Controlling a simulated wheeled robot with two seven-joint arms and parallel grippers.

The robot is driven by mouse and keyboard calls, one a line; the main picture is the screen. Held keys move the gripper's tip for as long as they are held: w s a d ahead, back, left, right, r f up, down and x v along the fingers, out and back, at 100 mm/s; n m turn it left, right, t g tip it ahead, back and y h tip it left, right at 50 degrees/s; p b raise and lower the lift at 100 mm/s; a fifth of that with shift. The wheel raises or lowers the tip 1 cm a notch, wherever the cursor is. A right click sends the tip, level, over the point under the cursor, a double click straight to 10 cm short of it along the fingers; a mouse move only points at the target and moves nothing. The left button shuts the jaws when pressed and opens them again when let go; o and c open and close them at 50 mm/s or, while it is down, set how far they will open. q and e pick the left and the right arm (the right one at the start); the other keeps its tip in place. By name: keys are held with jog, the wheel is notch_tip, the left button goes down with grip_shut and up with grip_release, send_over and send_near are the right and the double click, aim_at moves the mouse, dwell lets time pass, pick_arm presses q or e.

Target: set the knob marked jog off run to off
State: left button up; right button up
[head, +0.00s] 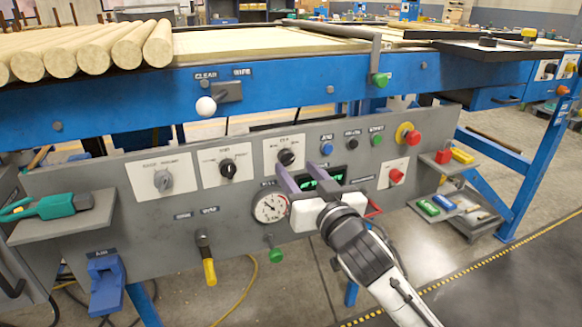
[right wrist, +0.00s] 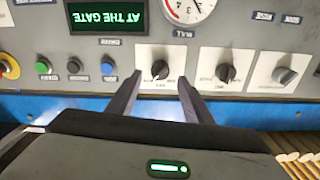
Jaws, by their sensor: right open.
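A black rotary knob (head: 287,157) on a white plate sits in the upper middle of the grey panel. Its small lettering is hard to read, but it looks like the jog off run knob. It also shows upside down in the right wrist view (right wrist: 160,69), between my fingertips. My right gripper (head: 295,168) is open, with its two fingers pointing at the panel just below this knob. In the right wrist view the fingers (right wrist: 159,80) stand either side of the knob, apparently not touching it. The knob's pointer direction is unclear. My left gripper is not in view.
A second black knob (head: 228,168) and a grey knob (head: 163,181) sit to the left. A dial gauge (head: 270,207), a lit green display (right wrist: 106,16) and a blue button (head: 327,148) are close by. A red button on a yellow collar (head: 412,137) is further right.

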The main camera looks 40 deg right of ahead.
aim_at(290, 162)
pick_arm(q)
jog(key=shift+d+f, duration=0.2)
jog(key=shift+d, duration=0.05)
pick_arm(e)
jog(key=shift+x, duration=2.2)
